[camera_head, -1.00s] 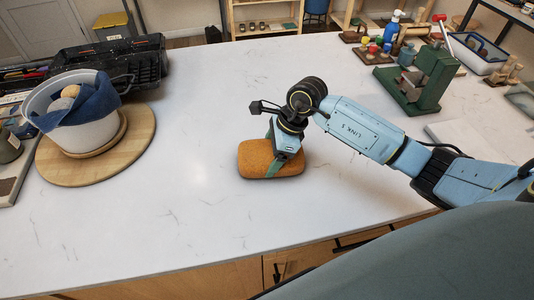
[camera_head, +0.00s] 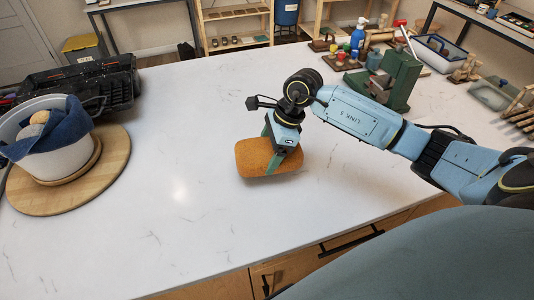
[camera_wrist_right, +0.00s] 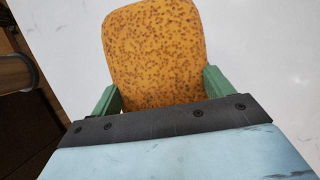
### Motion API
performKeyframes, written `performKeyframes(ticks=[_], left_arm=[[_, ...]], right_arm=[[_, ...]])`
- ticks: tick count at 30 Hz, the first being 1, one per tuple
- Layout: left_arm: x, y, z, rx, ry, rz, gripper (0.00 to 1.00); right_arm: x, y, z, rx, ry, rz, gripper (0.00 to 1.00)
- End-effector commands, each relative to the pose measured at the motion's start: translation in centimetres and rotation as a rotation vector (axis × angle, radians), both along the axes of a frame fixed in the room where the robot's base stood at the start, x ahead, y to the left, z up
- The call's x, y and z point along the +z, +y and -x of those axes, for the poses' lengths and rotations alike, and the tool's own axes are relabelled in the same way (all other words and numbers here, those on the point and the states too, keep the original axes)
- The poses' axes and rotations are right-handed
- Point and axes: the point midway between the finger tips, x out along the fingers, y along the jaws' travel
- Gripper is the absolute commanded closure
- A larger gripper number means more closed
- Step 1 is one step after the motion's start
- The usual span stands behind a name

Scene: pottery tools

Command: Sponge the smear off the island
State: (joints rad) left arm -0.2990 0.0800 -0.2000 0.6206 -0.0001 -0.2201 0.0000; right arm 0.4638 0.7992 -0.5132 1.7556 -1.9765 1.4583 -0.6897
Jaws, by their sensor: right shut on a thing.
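An orange sponge (camera_head: 262,160) with rounded corners is in my right gripper (camera_head: 270,146) near the middle of the white island top (camera_head: 190,225). The green fingers are shut on it from both sides. In the right wrist view the speckled sponge (camera_wrist_right: 155,50) sits between the two fingers of the gripper (camera_wrist_right: 163,92). It is at or just above the surface; I cannot tell if it touches. No smear stands out on the island; only faint grey veins show, and the part under the sponge is hidden. My left gripper is not in view.
A white bucket with a blue cloth (camera_head: 52,150) stands on a round wooden board (camera_head: 110,165) at the left. A black toolbox (camera_head: 85,85) lies behind it. A green press (camera_head: 390,82) and a blue bottle (camera_head: 357,35) stand at the back right. The front middle is clear.

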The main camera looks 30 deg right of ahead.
Motion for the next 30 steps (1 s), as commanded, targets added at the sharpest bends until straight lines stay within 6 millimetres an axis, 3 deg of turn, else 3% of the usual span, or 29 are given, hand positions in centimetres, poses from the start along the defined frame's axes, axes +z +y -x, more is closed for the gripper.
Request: performKeyframes(ticks=[15,30], left_arm=[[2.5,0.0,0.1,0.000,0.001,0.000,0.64],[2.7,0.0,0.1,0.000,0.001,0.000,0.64]], right_arm=[[4.2,-0.1,0.1,-0.003,-0.001,-0.001,0.39],[4.7,-0.1,0.1,-0.004,-0.001,-0.001,0.39]])
